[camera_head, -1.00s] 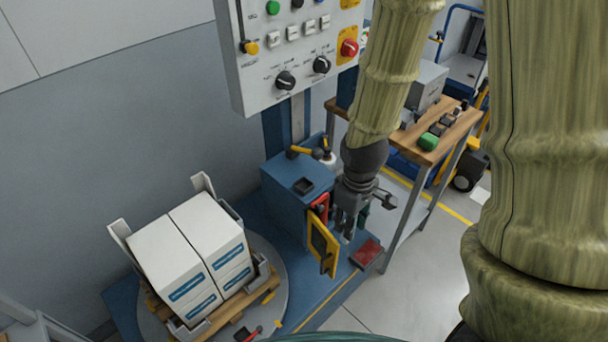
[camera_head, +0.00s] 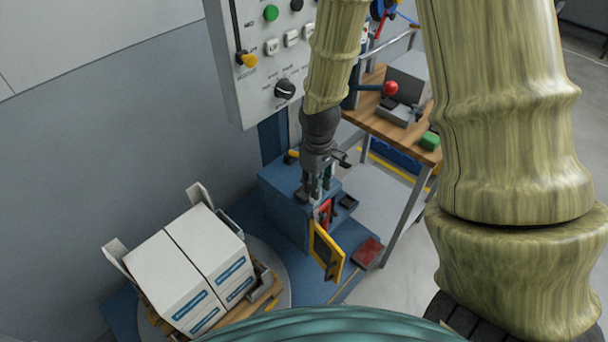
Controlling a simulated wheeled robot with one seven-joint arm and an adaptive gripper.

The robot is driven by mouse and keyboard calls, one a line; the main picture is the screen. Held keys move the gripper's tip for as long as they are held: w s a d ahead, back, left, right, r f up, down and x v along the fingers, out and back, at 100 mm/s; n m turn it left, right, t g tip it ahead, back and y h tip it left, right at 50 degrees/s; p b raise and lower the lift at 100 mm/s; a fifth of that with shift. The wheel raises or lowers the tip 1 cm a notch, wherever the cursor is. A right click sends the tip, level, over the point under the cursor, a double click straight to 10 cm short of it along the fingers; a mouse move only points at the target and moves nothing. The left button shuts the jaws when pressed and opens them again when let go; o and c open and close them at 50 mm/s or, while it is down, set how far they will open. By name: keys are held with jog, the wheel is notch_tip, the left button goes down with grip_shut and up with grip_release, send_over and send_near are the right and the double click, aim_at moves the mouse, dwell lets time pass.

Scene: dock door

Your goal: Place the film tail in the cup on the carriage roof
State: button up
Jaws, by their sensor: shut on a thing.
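The blue carriage (camera_head: 278,177) stands beside the mast, below the control panel. My gripper (camera_head: 316,198) points down over the right part of its roof. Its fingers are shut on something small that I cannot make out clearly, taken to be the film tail. The gripper hides the part of the roof where the small dark cup stood in the earlier view, so I cannot see the cup or whether anything touches it. The carriage's yellow-framed door (camera_head: 326,252) hangs open at the front, next to a red part (camera_head: 325,212).
White cartons (camera_head: 190,262) stand on a pallet on the round turntable at lower left. The control panel (camera_head: 262,60) hangs above the carriage. A wooden bench (camera_head: 372,118) stands at right.

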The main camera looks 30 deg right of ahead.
jog(key=w, duration=0.2)
jog(key=w+f+p, duration=0.2)
jog(key=w, duration=0.1)
jog(key=shift+w+a, duration=0.15)
jog(key=shift+w, duration=0.2)
jog(key=shift+f+p, duration=0.5)
jog(key=shift+f, duration=0.5)
jog(key=shift+w+f, duration=0.1)
jog(key=shift+f, duration=0.05)
jog(key=o, duration=0.8)
jog(key=shift+o, duration=0.2)
jog(key=shift+r, duration=0.25)
notch_tip(320, 180, up, 12)
jog(key=b, duration=0.3)
jog(key=shift+f, duration=0.1)
